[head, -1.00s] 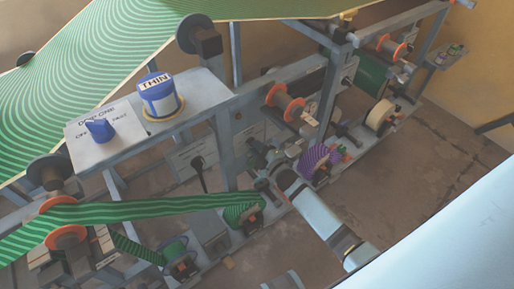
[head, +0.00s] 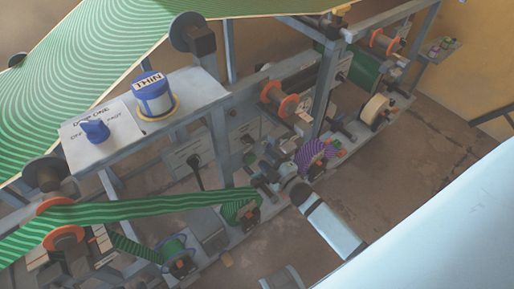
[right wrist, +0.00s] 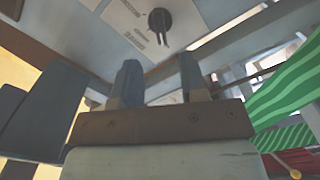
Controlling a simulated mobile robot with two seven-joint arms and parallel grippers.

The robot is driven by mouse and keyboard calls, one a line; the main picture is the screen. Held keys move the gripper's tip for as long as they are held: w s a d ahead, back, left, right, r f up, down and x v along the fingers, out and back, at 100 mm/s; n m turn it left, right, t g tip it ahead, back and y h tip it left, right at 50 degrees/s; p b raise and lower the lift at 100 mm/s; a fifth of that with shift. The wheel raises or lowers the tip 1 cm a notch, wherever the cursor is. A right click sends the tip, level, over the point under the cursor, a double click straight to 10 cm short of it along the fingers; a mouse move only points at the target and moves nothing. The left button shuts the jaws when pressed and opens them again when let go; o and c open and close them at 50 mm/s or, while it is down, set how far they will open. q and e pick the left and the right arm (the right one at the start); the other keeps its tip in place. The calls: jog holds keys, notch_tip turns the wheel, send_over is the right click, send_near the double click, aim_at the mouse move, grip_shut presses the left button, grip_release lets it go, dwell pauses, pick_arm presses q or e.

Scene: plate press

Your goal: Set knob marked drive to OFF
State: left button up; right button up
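A blue knob (head: 95,130) stands on a white sloped panel (head: 75,148) at the left of the head view. OFF is printed left of it; the heading above is too small to read surely. In the head view my right gripper (head: 266,180) is low in front of the machine. My left gripper is not in view.
A blue-and-white pot marked THIN (head: 154,95) stands beside the blue knob. A green striped web (head: 130,210) runs across the lower left, and its edge (right wrist: 285,95) is right of my fingers. Orange-flanged rollers (head: 279,98) and frame bars surround the panel. Floor is clear at right.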

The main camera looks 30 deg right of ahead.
jog(key=s, duration=0.5)
jog(key=shift+s+d, duration=0.4)
jog(key=shift+s, duration=0.1)
